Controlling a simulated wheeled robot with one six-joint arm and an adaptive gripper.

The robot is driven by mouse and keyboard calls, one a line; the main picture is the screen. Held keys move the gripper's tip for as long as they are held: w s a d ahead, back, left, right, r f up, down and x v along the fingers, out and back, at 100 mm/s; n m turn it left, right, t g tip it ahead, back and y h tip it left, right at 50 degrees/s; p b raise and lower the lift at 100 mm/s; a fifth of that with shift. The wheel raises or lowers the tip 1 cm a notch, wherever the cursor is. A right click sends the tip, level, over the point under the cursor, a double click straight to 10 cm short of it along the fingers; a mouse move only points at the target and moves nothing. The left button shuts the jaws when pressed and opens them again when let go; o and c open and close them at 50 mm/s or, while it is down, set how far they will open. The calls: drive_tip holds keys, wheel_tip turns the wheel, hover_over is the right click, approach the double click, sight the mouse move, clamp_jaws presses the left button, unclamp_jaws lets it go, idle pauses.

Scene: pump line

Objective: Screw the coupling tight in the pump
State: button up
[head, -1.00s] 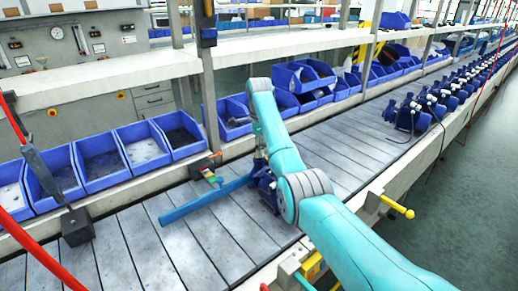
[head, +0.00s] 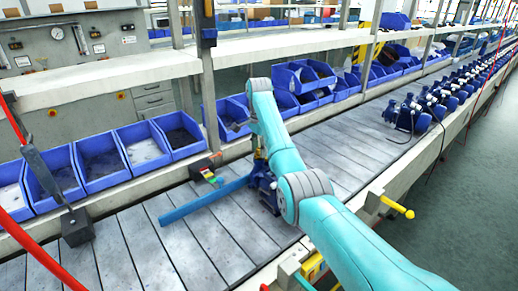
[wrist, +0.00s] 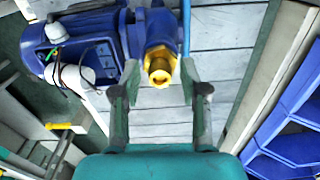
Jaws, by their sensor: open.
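The blue pump (wrist: 80,45) lies in the upper left of the wrist view. The brass coupling (wrist: 159,66) sits at the pump's end, its hexagonal face toward the camera. I cannot tell how deep it sits in the pump. My gripper (wrist: 160,82) is open, with one finger on each side in the picture and the coupling between and just beyond the tips. I cannot tell whether a finger touches it. In the head view the pump (head: 266,188) stands on the slatted line, partly hidden behind my arm.
A long blue bar (head: 205,200) lies on the slatted line left of the pump. Blue bins (head: 145,148) line the far edge. Several more pumps (head: 405,112) stand farther right. A dark block (head: 77,228) hangs at the left. The near-left slats are clear.

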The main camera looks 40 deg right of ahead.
drive_tip(key=shift+n, duration=0.4)
drive_tip(key=n, duration=0.3)
drive_tip(key=shift+n, duration=0.3)
drive_tip(key=n, duration=0.3)
idle(0.4)
idle(0.4)
